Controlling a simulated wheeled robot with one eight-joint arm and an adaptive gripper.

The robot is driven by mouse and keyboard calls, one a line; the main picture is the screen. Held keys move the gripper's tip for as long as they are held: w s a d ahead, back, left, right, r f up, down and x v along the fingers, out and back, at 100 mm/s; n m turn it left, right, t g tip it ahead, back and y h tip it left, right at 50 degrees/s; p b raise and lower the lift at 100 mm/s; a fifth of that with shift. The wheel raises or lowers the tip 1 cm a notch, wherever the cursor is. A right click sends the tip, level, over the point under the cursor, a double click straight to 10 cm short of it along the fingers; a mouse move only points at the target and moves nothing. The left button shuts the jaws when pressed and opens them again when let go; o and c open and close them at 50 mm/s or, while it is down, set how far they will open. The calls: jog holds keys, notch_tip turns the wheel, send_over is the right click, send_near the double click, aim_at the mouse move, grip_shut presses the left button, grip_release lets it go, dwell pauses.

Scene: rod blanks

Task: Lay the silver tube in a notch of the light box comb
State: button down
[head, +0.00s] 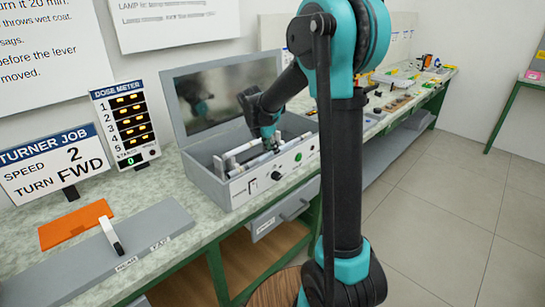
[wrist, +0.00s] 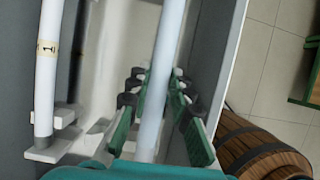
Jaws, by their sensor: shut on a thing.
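The grey light box (head: 238,192) stands on the bench with its lid open. My gripper (head: 269,143) is down inside it. In the wrist view my gripper (wrist: 160,105) is shut on a plain pale tube, the silver tube (wrist: 165,45), which runs lengthwise between the fingers. The tube's lower end is hidden by my gripper's body. To its left, a white tube (wrist: 48,60) with a yellow band marked 1 has its grey end at a white comb piece (wrist: 48,153). I cannot tell whether the held tube touches a notch.
The box's side wall (wrist: 222,70) is close to the right of my fingers. The raised lid (head: 180,100) stands behind. A dose meter (head: 126,122) and a job sign (head: 50,170) stand left, with an orange plate (head: 75,224) before them. A barrel (wrist: 262,150) stands below the bench.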

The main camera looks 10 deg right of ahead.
aim_at(271, 152)
jog(key=shift+f, duration=1.5)
jog(key=shift+f, duration=0.15)
jog(key=c, duration=1.4)
grip_release()
jog(key=shift+o, duration=0.2)
jog(key=v, duration=1.2)
jog(key=shift+r, duration=0.2)
